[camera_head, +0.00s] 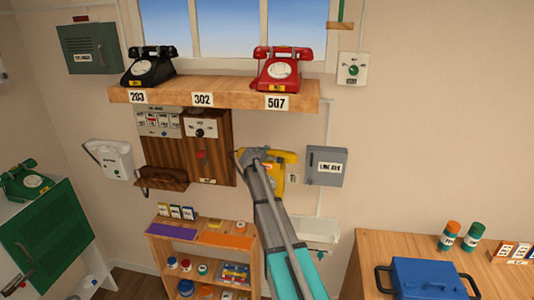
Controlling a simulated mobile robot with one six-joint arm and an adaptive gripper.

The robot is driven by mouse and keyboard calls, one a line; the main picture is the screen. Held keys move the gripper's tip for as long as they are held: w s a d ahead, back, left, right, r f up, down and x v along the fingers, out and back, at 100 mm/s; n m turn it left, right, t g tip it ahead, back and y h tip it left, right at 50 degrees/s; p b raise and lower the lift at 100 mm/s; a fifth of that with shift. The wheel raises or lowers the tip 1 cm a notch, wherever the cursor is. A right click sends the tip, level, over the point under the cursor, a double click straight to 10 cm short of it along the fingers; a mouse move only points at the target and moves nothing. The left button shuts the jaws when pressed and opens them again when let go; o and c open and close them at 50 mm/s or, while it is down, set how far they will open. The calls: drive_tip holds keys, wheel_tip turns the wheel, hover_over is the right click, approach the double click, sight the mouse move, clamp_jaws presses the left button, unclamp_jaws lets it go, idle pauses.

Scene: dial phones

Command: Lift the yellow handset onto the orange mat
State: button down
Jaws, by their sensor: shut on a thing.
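The yellow wall phone (277,183) hangs right of the wooden panel, partly hidden behind my arm. Its yellow handset (284,156) lies level across the top of the phone, with a small end showing left of my gripper. My gripper (256,153) is shut on the handset around its middle, and its fingertips are hard to make out. Whether the handset is clear of its cradle cannot be told. The orange mat (227,241) lies on top of the small wooden shelf, lower left of the phone, and is bare.
A purple mat (197,226) lies left of the orange one, with small cards (176,211) behind. A wooden shelf (215,92) with black and red phones is above. A grey box (326,167) is on the right. A white tray (318,232) is below it.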

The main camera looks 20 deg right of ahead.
drive_tip(key=shift+r+p, duration=0.5)
drive_tip(key=shift+r, duration=0.05)
wheel_tip(320, 180, up, 2)
drive_tip(key=shift+s+a+r+p, duration=0.1)
drive_tip(key=shift+r+p, duration=0.15)
drive_tip(key=shift+p, duration=0.95)
drive_tip(key=s+a+r+p, duration=0.8)
drive_tip(key=s+r+p, duration=0.1)
drive_tip(key=s, duration=0.2)
wheel_tip(320, 180, down, 21)
drive_tip(key=b, duration=2)
drive_tip(key=shift+b, duration=0.4)
drive_tip(key=shift+a+r, duration=0.1)
